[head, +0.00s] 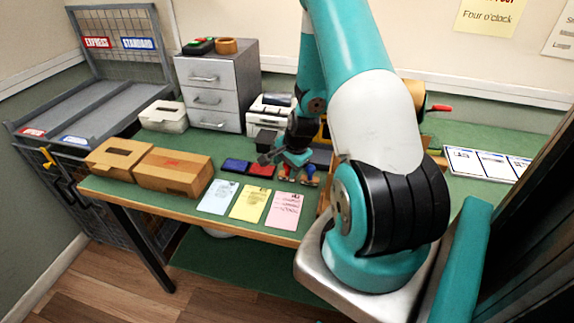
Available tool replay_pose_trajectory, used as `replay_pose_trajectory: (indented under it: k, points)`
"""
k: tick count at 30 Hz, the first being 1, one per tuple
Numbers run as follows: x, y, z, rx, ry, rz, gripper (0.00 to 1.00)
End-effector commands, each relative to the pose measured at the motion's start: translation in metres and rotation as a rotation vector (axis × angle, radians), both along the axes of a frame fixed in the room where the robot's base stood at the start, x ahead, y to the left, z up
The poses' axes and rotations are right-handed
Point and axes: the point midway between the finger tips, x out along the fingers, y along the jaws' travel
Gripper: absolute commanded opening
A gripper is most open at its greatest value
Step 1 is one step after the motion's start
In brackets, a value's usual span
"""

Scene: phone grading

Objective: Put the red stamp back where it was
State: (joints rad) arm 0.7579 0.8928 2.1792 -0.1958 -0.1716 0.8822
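My gripper (292,166) is low over the green table, just right of the ink pads. Its fingertips are small and partly overlapped by other things, so I cannot tell whether they are open or shut. Small red and brown shapes (311,181) show at and beside the fingertips; they may be stamps, but I cannot make out which is the red stamp or whether it is held. A blue pad (235,166) and a red pad (261,170) lie side by side to the left of the gripper. My arm hides the table behind and to the right.
Blue, yellow and pink sheets (250,203) lie along the table's front edge. Two cardboard boxes (172,172) stand at left. A grey drawer cabinet (216,88) and a white printer-like device (270,113) stand behind. White cards (485,163) lie at right.

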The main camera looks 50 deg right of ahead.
Motion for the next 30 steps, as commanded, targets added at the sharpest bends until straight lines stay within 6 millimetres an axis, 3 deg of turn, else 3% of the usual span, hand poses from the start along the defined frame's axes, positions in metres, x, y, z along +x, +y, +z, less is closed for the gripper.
replay_pose_trajectory:
  k: [11,24,30]
  points:
    - [-0.001,0.0,0.008,-0.001,-0.001,0.0,0.55]
    - [-0.026,0.001,0.086,-0.004,-0.004,0.0,0.55]
    - [-0.034,0.002,0.111,-0.002,-0.002,-0.001,0.55]
